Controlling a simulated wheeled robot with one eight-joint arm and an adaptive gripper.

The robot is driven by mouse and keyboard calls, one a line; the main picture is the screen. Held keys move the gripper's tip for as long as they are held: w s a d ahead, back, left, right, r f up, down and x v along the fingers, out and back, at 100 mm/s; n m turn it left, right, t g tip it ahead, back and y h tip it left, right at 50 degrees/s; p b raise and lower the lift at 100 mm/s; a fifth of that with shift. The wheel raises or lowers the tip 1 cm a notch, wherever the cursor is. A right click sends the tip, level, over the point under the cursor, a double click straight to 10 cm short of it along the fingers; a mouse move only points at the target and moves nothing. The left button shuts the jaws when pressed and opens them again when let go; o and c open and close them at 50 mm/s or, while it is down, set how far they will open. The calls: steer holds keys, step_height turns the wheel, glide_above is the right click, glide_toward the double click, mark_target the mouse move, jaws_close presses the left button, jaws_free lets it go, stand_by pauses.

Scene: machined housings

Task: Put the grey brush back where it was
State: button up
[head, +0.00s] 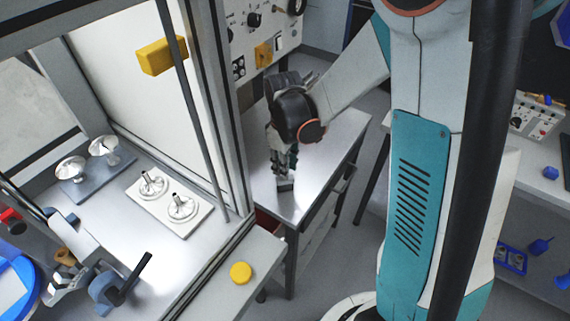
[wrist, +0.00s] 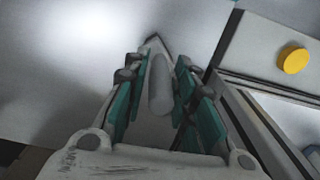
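The grey brush (wrist: 160,88) is between the two fingers of my gripper (wrist: 161,82) in the wrist view, its rounded handle end toward the camera. A pale pointed part shows beyond the handle. The fingers are close on both sides of the handle; I cannot tell whether both pads touch it. In the head view my gripper (head: 284,166) points down over the metal table (head: 330,150). The lower end of the brush (head: 285,184) shows below the fingers, at or just above the tabletop. Most of the brush is hidden there by the gripper.
A framed enclosure (head: 225,150) stands left of the table. Inside it are a white plate (head: 163,221) with two metal parts and a blue-grey plate (head: 75,190) with two more. A yellow disc (head: 241,273) lies on its front ledge. The tabletop right of my gripper is clear.

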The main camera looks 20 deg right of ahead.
stand_by(0.3)
step_height(320, 180, up, 12)
steer(key=p, duration=0.3)
steer(key=shift+w, duration=0.1)
steer(key=shift+r, duration=0.3)
steer(key=s+r+m+t, duration=0.3)
steer(key=s+r, duration=0.1)
steer(key=s, duration=0.3)
steer(key=s+r+m+t, duration=0.4)
steer(key=s, duration=0.4)
steer(key=shift+r, duration=0.35)
steer(key=shift+s+f, duration=0.1)
